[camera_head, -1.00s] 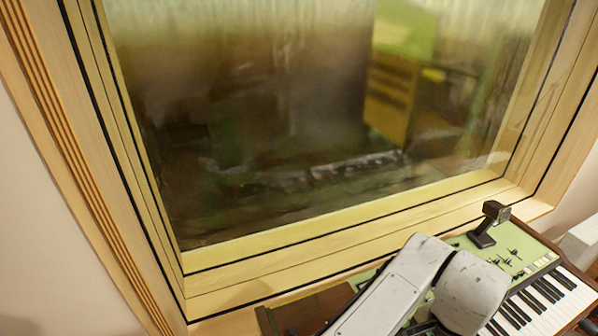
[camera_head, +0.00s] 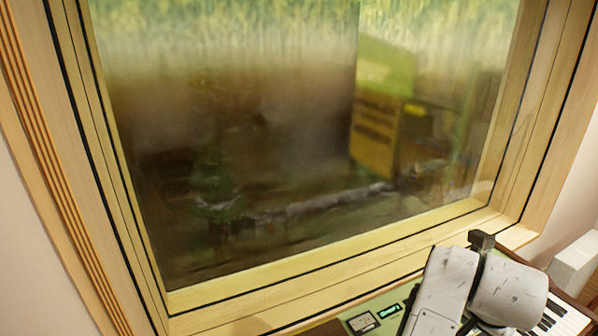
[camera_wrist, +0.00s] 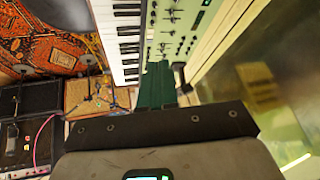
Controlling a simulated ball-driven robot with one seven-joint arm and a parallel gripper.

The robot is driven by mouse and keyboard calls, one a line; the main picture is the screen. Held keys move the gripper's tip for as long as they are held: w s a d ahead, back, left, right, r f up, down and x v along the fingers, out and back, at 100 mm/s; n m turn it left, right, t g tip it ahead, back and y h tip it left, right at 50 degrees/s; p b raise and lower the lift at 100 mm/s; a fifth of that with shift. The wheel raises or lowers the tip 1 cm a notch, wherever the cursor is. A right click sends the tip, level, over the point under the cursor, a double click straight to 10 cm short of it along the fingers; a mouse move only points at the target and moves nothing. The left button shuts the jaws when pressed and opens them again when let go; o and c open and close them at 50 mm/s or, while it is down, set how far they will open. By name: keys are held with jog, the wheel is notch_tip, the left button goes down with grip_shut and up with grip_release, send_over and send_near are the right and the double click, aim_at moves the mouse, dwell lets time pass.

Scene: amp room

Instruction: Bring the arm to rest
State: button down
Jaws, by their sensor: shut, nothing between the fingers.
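In the wrist view my gripper (camera_wrist: 157,84) shows as two dark green fingers side by side. They are shut with nothing between them. They point toward a green-panelled keyboard instrument (camera_wrist: 196,27), whose white and black keys lie to their left. I cannot tell whether the fingers touch it. In the head view only my pale arm links show at the bottom right, in front of the keyboard (camera_head: 557,318). My gripper is hidden there.
A large wood-framed window (camera_head: 290,130) fills most of the head view, behind the keyboard. A small dark device (camera_head: 481,240) stands by the keyboard's back edge. In the wrist view a patterned rug (camera_wrist: 50,40) and black amplifiers (camera_wrist: 28,130) lie to the left.

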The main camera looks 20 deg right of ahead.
jog(key=s+a+f+n+t+y, duration=0.1)
jog(key=s+a+f+n+y, duration=0.15)
jog(key=a+f+n, duration=0.55)
jog(key=s+a+f+n+t+y, duration=0.1)
jog(key=a+f+n+y, duration=0.2)
jog(key=a+f+n, duration=0.55)
jog(key=s+a+f+m+g+b, duration=0.1)
jog(key=s+f+g+b, duration=0.3)
jog(key=s+f+b, duration=0.6)
notch_tip(320, 180, down, 3)
jog(key=shift+s+a+f+m, duration=0.25)
jog(key=shift+s+m, duration=0.25)
jog(key=shift+m, duration=0.15)
